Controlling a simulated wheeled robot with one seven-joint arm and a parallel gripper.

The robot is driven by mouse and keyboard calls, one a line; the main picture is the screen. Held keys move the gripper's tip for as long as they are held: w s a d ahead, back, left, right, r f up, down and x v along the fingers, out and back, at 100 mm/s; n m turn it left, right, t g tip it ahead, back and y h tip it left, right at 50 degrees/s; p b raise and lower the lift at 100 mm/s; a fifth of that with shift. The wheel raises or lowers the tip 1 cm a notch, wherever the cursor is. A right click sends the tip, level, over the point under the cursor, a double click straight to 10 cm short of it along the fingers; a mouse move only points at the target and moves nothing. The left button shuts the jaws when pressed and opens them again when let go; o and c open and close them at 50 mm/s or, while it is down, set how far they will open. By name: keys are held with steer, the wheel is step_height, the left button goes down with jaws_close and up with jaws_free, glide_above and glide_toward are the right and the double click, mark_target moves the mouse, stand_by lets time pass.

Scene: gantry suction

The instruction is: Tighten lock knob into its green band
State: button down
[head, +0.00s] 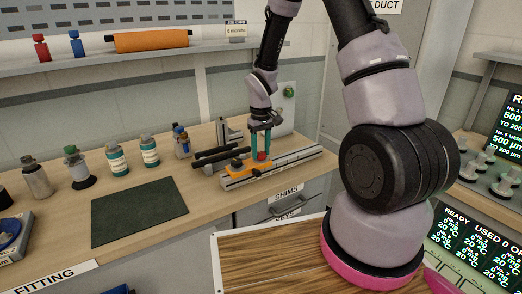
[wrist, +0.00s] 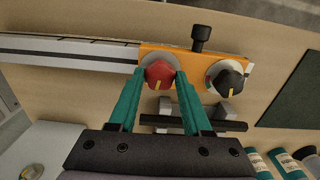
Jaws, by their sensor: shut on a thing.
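A red knob (wrist: 161,73) with a yellow pointer line sits on a grey disc at one end of the orange carriage (wrist: 195,60). The pointer faces the near side in the wrist view. I cannot make out a green band around it. My gripper (wrist: 161,78), with teal fingers, is shut on the red knob, one finger on each side. In the head view, my gripper (head: 261,152) reaches down to the red knob (head: 262,156) over the carriage, and the fingers hide part of it. A black knob (wrist: 226,79) with a yellow line sits on a pale dial at the carriage's other end.
The carriage sits on a metal rail (head: 292,163) on the wooden bench. Black bars (head: 212,157) lie close beside it. A dark green mat (head: 140,211) and several bottles (head: 117,161) stand to the left. A loaded shelf (head: 100,53) runs above.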

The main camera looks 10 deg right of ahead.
mark_target(261, 153)
steer(key=shift+m, duration=0.5)
steer(key=shift+c, duration=1.7)
jaws_free()
steer(key=shift+r, duration=0.1)
step_height(261, 153, up, 11)
